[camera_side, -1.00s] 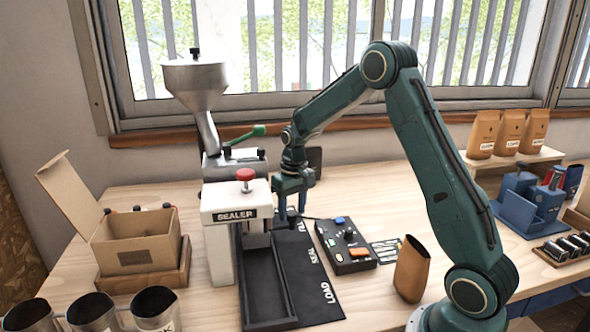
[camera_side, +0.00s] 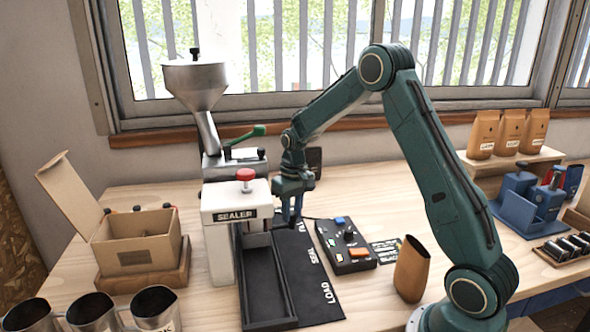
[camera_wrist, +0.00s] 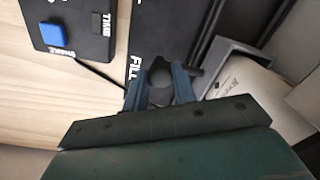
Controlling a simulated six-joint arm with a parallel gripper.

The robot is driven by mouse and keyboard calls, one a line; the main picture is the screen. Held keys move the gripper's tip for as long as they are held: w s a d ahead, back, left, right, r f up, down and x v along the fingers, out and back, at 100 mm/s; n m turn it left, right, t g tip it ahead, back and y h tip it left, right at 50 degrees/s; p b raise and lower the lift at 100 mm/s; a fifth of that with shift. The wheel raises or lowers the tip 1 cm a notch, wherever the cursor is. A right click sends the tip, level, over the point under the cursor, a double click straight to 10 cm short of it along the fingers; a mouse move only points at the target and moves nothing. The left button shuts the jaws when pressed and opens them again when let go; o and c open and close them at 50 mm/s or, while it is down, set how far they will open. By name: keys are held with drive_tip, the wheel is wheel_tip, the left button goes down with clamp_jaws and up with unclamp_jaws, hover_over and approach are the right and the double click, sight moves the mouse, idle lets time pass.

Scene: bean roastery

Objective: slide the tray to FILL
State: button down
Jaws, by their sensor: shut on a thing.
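The long dark tray (camera_side: 290,290) lies on the black mat in the side view, its near end beside the LOAD mark (camera_side: 327,292) and its far end by the sealer. My gripper (camera_side: 291,219) points down at the tray's far end, beside the FILL mark (camera_side: 301,229), which it partly hides. In the wrist view, the fingers of my gripper (camera_wrist: 160,84) are closed around a dark round knob (camera_wrist: 160,70), with the FILL lettering (camera_wrist: 134,70) just left. The knob's join to the tray is hard to see.
The sealer (camera_side: 236,215) with its red knob stands close left of my gripper, the hopper (camera_side: 195,85) behind it. A control box (camera_side: 345,245) sits to the right, and an open brown pouch (camera_side: 411,272) stands farther right. An open carton (camera_side: 135,245) is at left.

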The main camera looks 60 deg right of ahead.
drive_tip(key=shift+w+d+r, duration=0.1)
drive_tip(key=shift+w+d, duration=1.35)
drive_tip(key=shift+w, duration=0.05)
drive_tip(key=c, duration=1.1)
unclamp_jaws()
drive_tip(key=shift+d, duration=0.1)
drive_tip(key=shift+s+d+r, duration=0.1)
drive_tip(key=shift+r, duration=3.35)
drive_tip(key=shift+s+d+r, duration=0.1)
drive_tip(key=shift+r, duration=3.35)
